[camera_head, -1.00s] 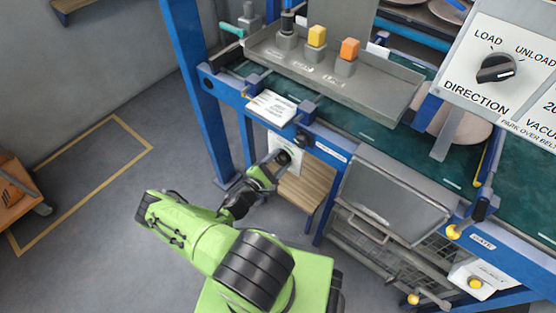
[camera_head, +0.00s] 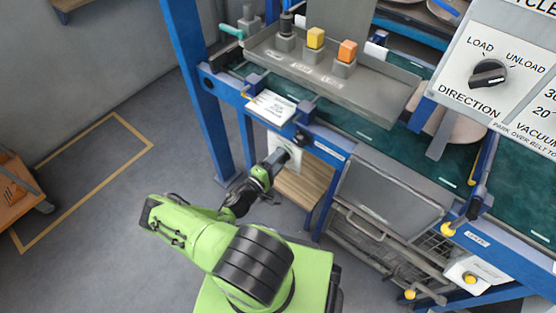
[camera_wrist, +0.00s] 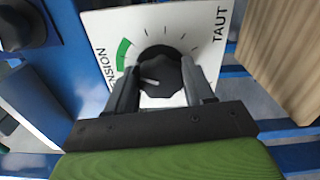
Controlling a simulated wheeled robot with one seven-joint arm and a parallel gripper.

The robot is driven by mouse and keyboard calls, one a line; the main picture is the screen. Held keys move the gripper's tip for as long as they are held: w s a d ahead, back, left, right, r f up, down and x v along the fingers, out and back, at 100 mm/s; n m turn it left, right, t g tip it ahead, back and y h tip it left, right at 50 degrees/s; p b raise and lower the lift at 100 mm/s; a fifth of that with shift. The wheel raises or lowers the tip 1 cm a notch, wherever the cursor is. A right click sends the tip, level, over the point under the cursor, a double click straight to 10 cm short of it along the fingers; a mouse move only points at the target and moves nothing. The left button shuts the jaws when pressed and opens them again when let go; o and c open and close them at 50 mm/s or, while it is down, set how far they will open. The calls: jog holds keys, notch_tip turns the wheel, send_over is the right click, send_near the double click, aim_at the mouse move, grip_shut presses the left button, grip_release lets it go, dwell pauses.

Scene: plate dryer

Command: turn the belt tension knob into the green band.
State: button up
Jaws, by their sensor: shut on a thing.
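The belt tension knob (camera_wrist: 160,72) is black and round with a ribbed edge, on a white dial plate (camera_wrist: 205,28) in the wrist view. Its white pointer mark points left, just below the green band (camera_wrist: 122,54), not onto it. The word TAUT is at the right of the plate; the left word is partly hidden. My gripper (camera_wrist: 165,82) is shut on the knob, one finger on each side. In the head view my gripper (camera_head: 276,160) is at the small white plate (camera_head: 285,147) under the blue frame; the knob is hidden there.
A blue frame post (camera_wrist: 65,75) and another dark knob (camera_wrist: 20,25) are left of the dial. A wooden slatted piece (camera_wrist: 280,45) is close on the right. The blue machine frame (camera_head: 325,145) runs above my gripper; open floor (camera_head: 130,200) is at left.

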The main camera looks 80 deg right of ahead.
dwell(0.5)
jog(key=o, duration=1)
jog(key=p+v, duration=0.2)
jog(key=v, duration=1.4)
jog(key=shift+d, duration=0.1)
